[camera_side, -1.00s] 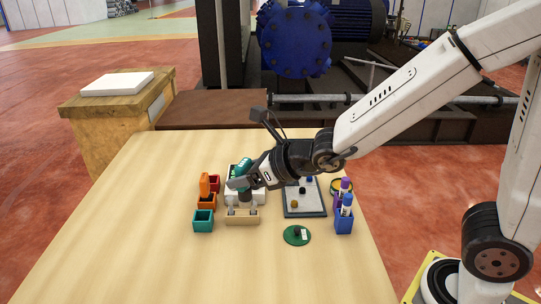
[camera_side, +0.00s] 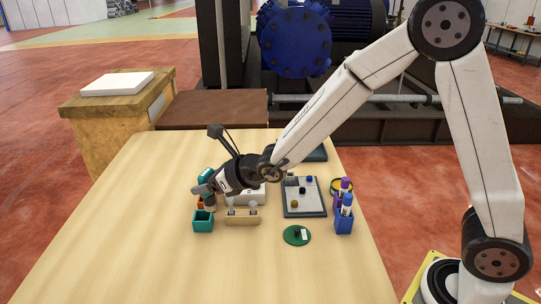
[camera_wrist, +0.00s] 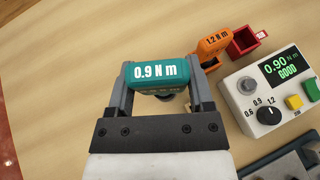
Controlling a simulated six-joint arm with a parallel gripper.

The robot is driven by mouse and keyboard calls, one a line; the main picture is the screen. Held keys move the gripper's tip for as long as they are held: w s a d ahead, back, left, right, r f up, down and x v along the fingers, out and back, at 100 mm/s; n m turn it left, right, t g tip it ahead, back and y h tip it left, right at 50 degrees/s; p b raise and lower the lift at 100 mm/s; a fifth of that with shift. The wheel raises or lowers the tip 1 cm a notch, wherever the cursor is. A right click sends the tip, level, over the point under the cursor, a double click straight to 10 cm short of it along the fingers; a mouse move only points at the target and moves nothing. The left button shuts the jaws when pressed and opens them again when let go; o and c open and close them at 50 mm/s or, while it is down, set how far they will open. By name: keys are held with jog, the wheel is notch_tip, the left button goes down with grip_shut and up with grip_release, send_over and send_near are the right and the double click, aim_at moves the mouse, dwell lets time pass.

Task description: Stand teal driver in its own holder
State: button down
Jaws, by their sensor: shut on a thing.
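The teal driver (camera_side: 205,175), its handle marked 0.9 N m, is held between the two fingers of my gripper (camera_side: 206,188). In the wrist view the teal driver (camera_wrist: 150,72) lies across the fingertips; its lower part is mostly hidden below the handle. The teal holder (camera_side: 203,224) is an open square box at the front left of the table. In the side view the driver is above and behind the holder, apart from it. I do not make out the teal holder in the wrist view.
The orange driver (camera_wrist: 212,43) stands beside the red holder (camera_wrist: 247,42). The white tester (camera_wrist: 270,88) reads 0.90 GOOD. A tan block (camera_side: 242,218) sits right of the teal holder. A parts tray (camera_side: 304,212), green disc (camera_side: 297,236) and blue holder (camera_side: 344,224) are farther right. The front table is clear.

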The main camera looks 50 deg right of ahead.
jog(key=shift+w+a+f, duration=0.2)
jog(key=shift+w+f, duration=0.5)
jog(key=shift+f, duration=0.1)
jog(key=shift+w+a+f, duration=0.15)
jog(key=shift+w+f, duration=0.5)
jog(key=shift+f, duration=0.15)
jog(key=shift+w+f, duration=0.15)
jog(key=shift+f, duration=0.8)
jog(key=shift+w+f, duration=0.15)
jog(key=shift+f, duration=0.75)
jog(key=shift+f, duration=0.15)
jog(key=shift+c, duration=1.2)
grip_release()
